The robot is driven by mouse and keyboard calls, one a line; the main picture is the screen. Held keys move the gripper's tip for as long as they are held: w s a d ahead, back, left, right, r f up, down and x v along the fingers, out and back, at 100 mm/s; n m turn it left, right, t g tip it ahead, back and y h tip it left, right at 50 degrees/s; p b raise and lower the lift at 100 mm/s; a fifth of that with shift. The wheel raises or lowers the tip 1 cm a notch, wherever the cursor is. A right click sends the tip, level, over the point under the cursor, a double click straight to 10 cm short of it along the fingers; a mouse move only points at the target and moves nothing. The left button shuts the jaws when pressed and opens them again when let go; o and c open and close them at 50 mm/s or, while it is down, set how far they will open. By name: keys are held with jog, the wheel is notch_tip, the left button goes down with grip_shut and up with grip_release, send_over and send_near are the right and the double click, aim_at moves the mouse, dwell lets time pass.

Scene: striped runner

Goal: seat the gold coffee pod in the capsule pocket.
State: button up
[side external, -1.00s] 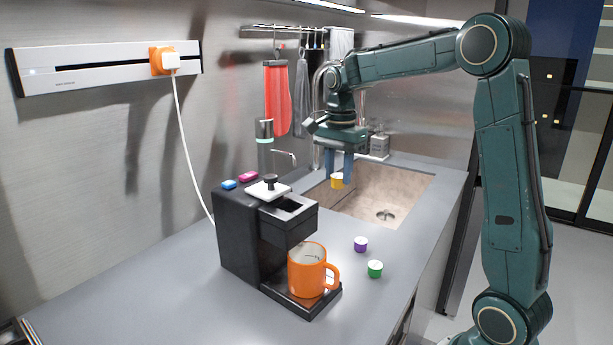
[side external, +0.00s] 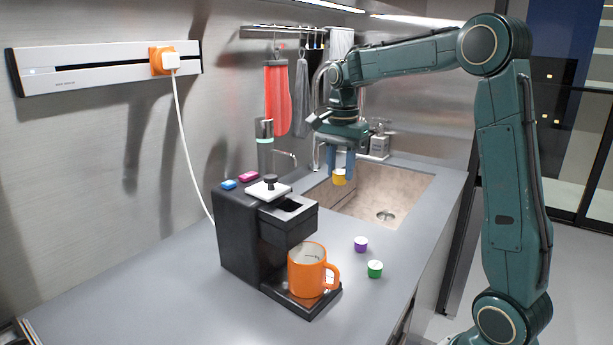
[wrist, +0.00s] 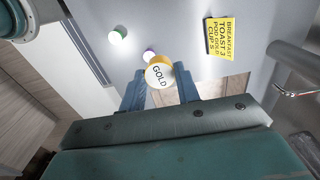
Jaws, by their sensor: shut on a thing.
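The gold coffee pod (side external: 339,178) hangs between the fingertips of my gripper (side external: 340,170), in the air over the sink area. In the wrist view the pod (wrist: 159,74) shows its pale lid marked "GOLD", with a blue finger of my gripper (wrist: 160,82) on each side. My gripper is shut on it. The black coffee machine (side external: 238,232) stands on the counter, nearer the side camera and left of my gripper. The capsule pocket (side external: 289,205) is the dark opening in its top; its inside is hard to see. The pod is apart from the machine.
A purple pod (side external: 361,245) and a green pod (side external: 375,270) stand on the counter. An orange mug (side external: 306,272) stands on the machine's drip tray. The sink (side external: 408,190) lies behind. A yellow printed card (wrist: 220,37) shows in the wrist view. The front-left counter is clear.

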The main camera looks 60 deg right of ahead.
jog(key=s+d+r+n, duration=0.2)
jog(key=s+d+n, duration=0.2)
jog(key=d+n, duration=0.6)
jog(key=shift+d, duration=0.7)
jog(key=shift+a, duration=0.1)
jog(key=w+a+r+n, duration=0.2)
jog(key=a, duration=0.7)
jog(key=w+a+r+n, duration=0.1)
jog(key=w+a+r, duration=0.1)
jog(key=a, duration=0.7)
jog(key=w+a+r+n, duration=0.2)
jog(key=a, duration=0.7)
jog(key=shift+w+r+n, duration=0.3)
jog(key=shift+w+r, duration=0.1)
jog(key=shift+f, duration=0.1)
jog(key=shift+f, duration=3.05)
jog(key=shift+f, duration=0.1)
